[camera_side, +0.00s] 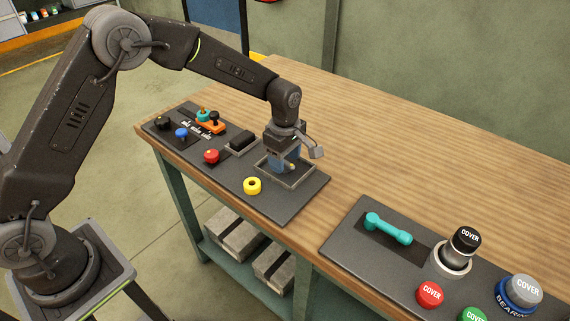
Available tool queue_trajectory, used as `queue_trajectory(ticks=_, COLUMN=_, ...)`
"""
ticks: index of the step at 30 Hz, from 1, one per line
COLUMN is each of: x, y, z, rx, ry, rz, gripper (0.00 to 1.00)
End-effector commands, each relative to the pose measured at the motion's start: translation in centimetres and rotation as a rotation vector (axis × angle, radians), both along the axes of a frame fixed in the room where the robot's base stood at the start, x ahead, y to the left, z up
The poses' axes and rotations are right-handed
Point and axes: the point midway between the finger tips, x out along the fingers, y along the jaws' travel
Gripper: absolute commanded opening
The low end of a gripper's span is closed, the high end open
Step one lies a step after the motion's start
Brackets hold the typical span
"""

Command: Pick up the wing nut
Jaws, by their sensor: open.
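My gripper (284,163) points down over a shallow square tray (302,183) on the dark panel at the left of the bench. Its jaws are open, low inside the tray's rim. A small yellowish piece (291,167) shows at the fingertips; it may be the wing nut, but it is too small and too covered to be sure. Something blue also shows between or behind the fingers. I cannot tell whether the fingers touch the small piece.
A second panel has a teal handle (388,229) and a black cover (466,240). Bare wood (400,150) lies behind both.

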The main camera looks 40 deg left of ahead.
Motion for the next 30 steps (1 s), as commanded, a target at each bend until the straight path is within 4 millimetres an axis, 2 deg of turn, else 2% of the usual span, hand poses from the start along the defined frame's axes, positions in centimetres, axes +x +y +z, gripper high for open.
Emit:
queue_trajectory(ticks=4, x=-0.02, y=-0.03, z=-1.40, rx=-0.001, ry=0.000, rz=-0.001, gripper=0.57)
queue_trajectory(ticks=11, x=0.01, y=-0.03, z=-1.55, rx=-0.001, ry=-0.002, rz=-0.001, gripper=0.57)
queue_trajectory(ticks=28, x=0.01, y=-0.03, z=-1.50, rx=-0.001, ry=-0.002, rz=-0.001, gripper=0.04)
queue_trajectory(ticks=30, x=0.02, y=-0.03, z=-1.49, rx=-0.001, ry=-0.002, rz=-0.001, gripper=0.03)
